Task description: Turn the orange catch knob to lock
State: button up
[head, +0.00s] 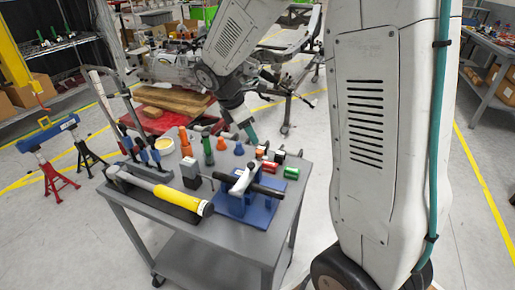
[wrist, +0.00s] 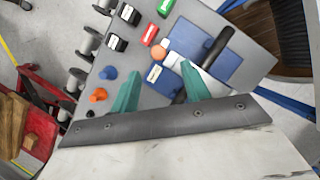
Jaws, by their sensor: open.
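A round orange knob (wrist: 159,54) sits beside a small labelled blue block (wrist: 156,76) and the blue fixture plate (wrist: 212,45) in the wrist view. In the head view it seems to be the small orange spot (head: 260,153) behind the fixture; I cannot tell its turn position. A second orange knob-like piece (wrist: 98,95) stands apart on the cart, near a blue one (wrist: 108,73). My gripper (head: 246,128) is above the cart's far side. Its teal fingers (wrist: 160,70) are open and apart, with nothing held; the round knob shows just beyond the fingertips.
The grey cart (head: 240,252) also carries a black bar (wrist: 217,45) with a white lever on the fixture, a yellow-handled tool (head: 180,196), and several red, green and black pieces. A red tray (head: 160,122) with wood lies beyond.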

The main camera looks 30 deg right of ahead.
aim_at(259, 151)
jog(key=x, duration=0.8)
jog(key=shift+w+f, duration=0.1)
jog(key=shift+w, duration=0.05)
jog(key=c, duration=1)
